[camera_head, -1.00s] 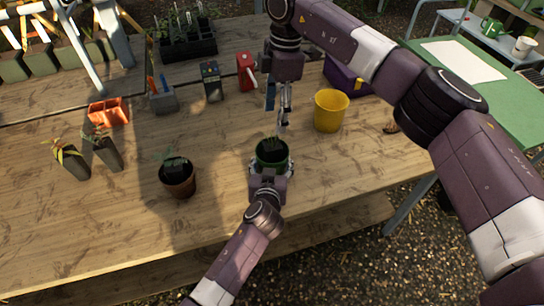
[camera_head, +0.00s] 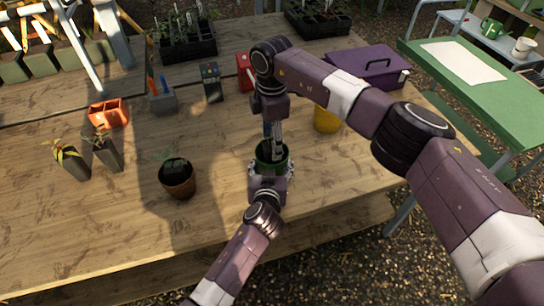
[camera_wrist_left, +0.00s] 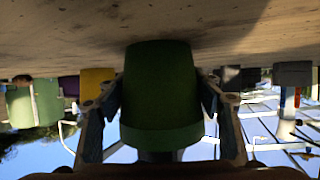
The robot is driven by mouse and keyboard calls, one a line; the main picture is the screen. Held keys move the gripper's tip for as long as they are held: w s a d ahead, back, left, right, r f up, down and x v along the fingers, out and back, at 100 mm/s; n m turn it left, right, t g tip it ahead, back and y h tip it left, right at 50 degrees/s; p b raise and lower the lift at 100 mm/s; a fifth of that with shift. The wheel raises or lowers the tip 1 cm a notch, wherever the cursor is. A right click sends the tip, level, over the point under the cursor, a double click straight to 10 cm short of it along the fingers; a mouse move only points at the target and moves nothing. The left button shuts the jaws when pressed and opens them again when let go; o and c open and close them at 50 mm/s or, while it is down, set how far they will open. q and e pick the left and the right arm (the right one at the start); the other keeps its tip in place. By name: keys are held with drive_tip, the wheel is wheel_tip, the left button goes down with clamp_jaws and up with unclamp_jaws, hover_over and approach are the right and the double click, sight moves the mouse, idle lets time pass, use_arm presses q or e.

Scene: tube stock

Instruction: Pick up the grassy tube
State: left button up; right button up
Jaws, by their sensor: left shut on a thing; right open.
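A green pot (camera_head: 261,163) stands near the front of the wooden table. My left gripper (camera_head: 270,168) is shut on it from the front; the left wrist view shows the same pot (camera_wrist_left: 160,95) between the two fingers. Something dark with thin grassy leaves stood in this pot earlier; now my right gripper (camera_head: 276,150) hides it. The right gripper points down at the pot's mouth, open. Whether its fingers surround the tube cannot be told. Two dark square tubes with leafy plants stand at the left, one yellowish (camera_head: 72,162) and one greener (camera_head: 107,152).
A brown pot (camera_head: 178,182) with a dark insert and a plant stands left of the green pot. A yellow pot (camera_head: 326,122) is behind my right arm. A purple toolbox (camera_head: 366,64), an orange tray (camera_head: 108,112) and seedling trays (camera_head: 186,38) stand farther back. The front left of the table is clear.

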drive_tip(key=shift+f, duration=0.4)
clamp_jaws()
drive_tip(key=shift+r, duration=0.1)
wheel_tip(320, 180, up, 10)
idle(0.6)
use_arm(q)
drive_tip(key=o, duration=1.2)
drive_tip(key=shift+o, duration=0.2)
